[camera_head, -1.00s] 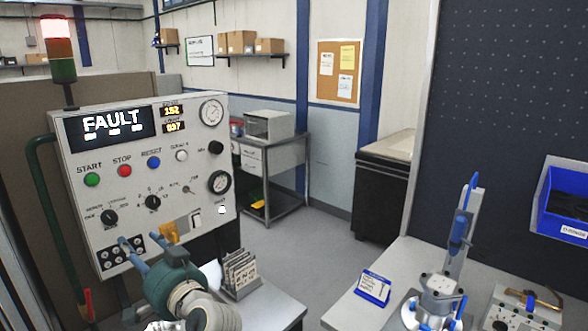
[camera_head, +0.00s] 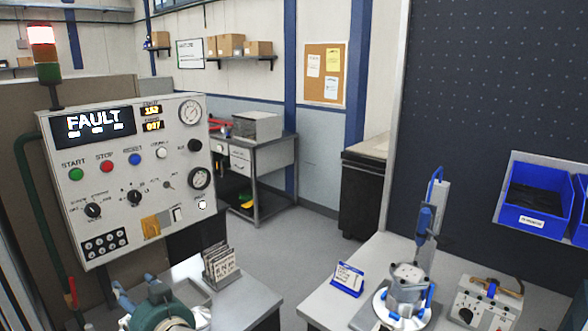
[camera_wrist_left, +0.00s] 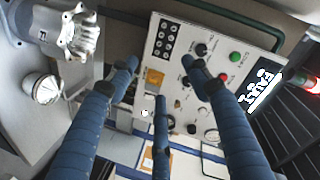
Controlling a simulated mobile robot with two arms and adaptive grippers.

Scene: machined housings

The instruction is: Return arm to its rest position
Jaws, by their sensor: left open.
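My left gripper (camera_head: 136,292) is at the bottom left of the head view, low in front of the control panel (camera_head: 140,178). Its blue fingers are spread open in the left wrist view (camera_wrist_left: 160,76), with nothing held between them. The panel fills the middle behind the fingers in that view, with a visible gap. Most of my left arm is below the head picture's edge. My right gripper does not show.
The panel display (camera_head: 94,124) reads FAULT and a stack light (camera_head: 42,50) glows red on top. A card rack (camera_head: 219,262) stands on the left bench. A fixture (camera_head: 404,290) and blue bins (camera_head: 537,197) are at right. Wrist view shows a metal housing (camera_wrist_left: 72,28).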

